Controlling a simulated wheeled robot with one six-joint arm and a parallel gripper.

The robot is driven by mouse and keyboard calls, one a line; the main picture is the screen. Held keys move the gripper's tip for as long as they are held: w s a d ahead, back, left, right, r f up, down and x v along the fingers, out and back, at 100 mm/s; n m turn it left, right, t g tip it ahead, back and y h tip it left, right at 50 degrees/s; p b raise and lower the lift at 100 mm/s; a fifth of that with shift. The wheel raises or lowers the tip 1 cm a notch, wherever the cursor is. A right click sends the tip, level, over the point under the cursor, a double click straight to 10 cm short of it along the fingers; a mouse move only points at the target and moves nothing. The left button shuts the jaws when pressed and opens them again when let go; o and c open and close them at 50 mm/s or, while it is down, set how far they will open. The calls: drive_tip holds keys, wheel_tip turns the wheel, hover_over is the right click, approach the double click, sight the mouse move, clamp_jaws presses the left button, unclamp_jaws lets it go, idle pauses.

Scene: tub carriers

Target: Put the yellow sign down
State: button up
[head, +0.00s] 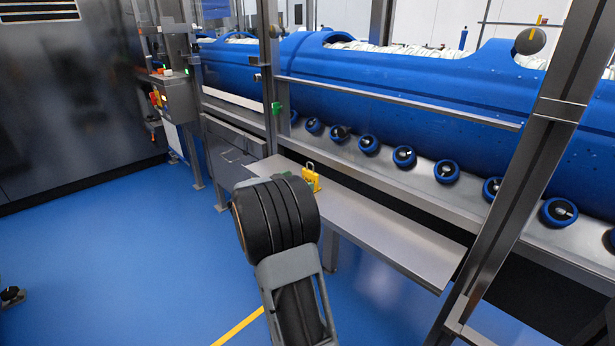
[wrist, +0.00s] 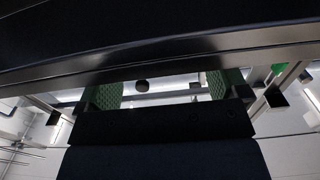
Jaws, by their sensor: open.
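The yellow sign (head: 311,178) is small and has a thin loop at its top. In the head view it stands upright on the grey metal shelf (head: 400,233), near the shelf's left end. My arm's dark, rounded wrist is just left of it and in front, and hides most of my gripper; only a bit of green shows beside the sign. In the wrist view my gripper (wrist: 159,88) is open, with its two green pads apart and nothing seen between them. The sign does not show in the wrist view.
A long blue tub (head: 400,105) lies behind the shelf above a row of blue-rimmed rollers (head: 404,157). A slanted metal post (head: 530,150) stands at the right. A control box (head: 176,98) is at the left. The shelf's right part and the blue floor (head: 110,250) are clear.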

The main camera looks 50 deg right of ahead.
drive_tip(key=s+a+f+n+t+y, duration=0.1)
drive_tip(key=s+a+n+y, duration=0.3)
drive_tip(key=a, duration=0.7)
drive_tip(key=s+a+f+n+t+y, duration=0.1)
drive_tip(key=s+a+f+n+y, duration=0.2)
drive_tip(key=s+a+n+y, duration=0.2)
drive_tip(key=s+a+f+n+t+y, duration=0.2)
drive_tip(key=s+a+n+y, duration=0.3)
drive_tip(key=a, duration=1.4)
drive_tip(key=shift+f+n+y, duration=0.55)
drive_tip(key=shift+n+y, duration=1.45)
drive_tip(key=shift+n, duration=0.4)
drive_tip(key=shift+w+p, duration=0.1)
drive_tip(key=shift+p, duration=0.2)
drive_tip(key=w+p+v, duration=0.2)
drive_tip(key=p+v, duration=0.9)
drive_tip(key=w+r+p+v, duration=0.1)
drive_tip(key=w+p+v, duration=0.2)
drive_tip(key=p+v, duration=0.8)
drive_tip(key=w+r+p+v, duration=0.1)
drive_tip(key=w+p+v, duration=0.2)
drive_tip(key=p+v, duration=0.8)
drive_tip(key=shift+s+a+r+t, duration=0.2)
drive_tip(key=shift+r+t, duration=0.2)
drive_tip(key=shift+r, duration=0.2)
